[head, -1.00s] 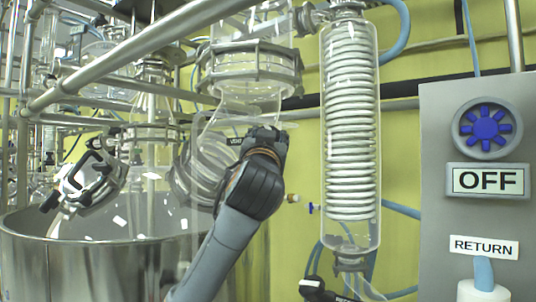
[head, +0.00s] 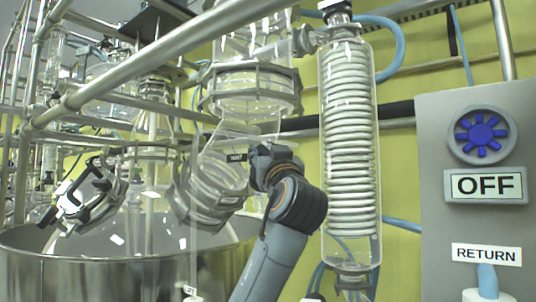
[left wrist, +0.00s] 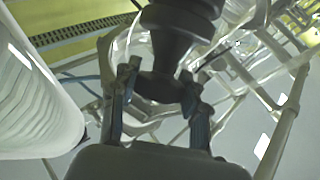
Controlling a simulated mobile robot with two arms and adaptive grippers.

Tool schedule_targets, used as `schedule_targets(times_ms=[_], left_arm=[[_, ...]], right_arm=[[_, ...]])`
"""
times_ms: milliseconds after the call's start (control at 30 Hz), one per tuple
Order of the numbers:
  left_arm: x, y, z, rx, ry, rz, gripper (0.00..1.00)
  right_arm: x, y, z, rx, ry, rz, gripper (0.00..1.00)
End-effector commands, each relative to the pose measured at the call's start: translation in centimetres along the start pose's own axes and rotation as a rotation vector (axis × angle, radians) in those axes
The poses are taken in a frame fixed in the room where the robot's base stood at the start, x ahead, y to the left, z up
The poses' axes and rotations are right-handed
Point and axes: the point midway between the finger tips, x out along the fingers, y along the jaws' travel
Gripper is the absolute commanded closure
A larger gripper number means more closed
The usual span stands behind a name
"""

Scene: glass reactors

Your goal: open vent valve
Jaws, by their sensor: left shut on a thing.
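The vent valve carries a small dark "VENT" label (head: 237,157) beside the glass pipework, left of the coil condenser in the head view. My left gripper (head: 266,164) is at the right of this label, with its arm rising from the bottom of the picture. In the left wrist view, a dark, stepped valve knob (left wrist: 178,48) comes down from the top. The two fingers of my left gripper (left wrist: 160,88) are shut on its lower end, one on each side. In the head view the knob is mostly hidden by the gripper. My right gripper is not in view.
A glass coil condenser (head: 349,140) stands right of my left arm. A grey panel (head: 432,240) with a blue knob (head: 480,132) and an "OFF" sign (head: 485,186) is at the far right. Metal rails (head: 150,68) cross above the steel vessel (head: 60,272).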

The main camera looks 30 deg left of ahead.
Motion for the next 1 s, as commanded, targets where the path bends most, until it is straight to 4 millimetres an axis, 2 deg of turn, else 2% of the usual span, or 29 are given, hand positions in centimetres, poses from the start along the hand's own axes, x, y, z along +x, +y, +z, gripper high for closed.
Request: schedule_targets(times_ms=[67,100,200,500,633,1000], left_arm=[[0.0,0.1,0.2,0.003,-0.004,0.0,0.86],[0.0,0.0,0.2,0.003,-0.003,0.0,0.47],[0.0,0.0,0.1,0.002,-0.002,0.001,0.31],[-0.1,0.0,0.0,0.0,0.0,0.001,0.31],[-1.1,0.1,0.0,-0.001,0.001,0.004,0.31],[-8.5,0.2,0.1,-0.001,-0.001,0.005,0.31]], right_arm=[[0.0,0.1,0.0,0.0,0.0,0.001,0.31],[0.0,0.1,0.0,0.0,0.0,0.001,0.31],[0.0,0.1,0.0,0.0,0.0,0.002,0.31],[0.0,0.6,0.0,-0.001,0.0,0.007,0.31],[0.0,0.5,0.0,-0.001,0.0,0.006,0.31],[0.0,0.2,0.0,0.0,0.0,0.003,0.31]])
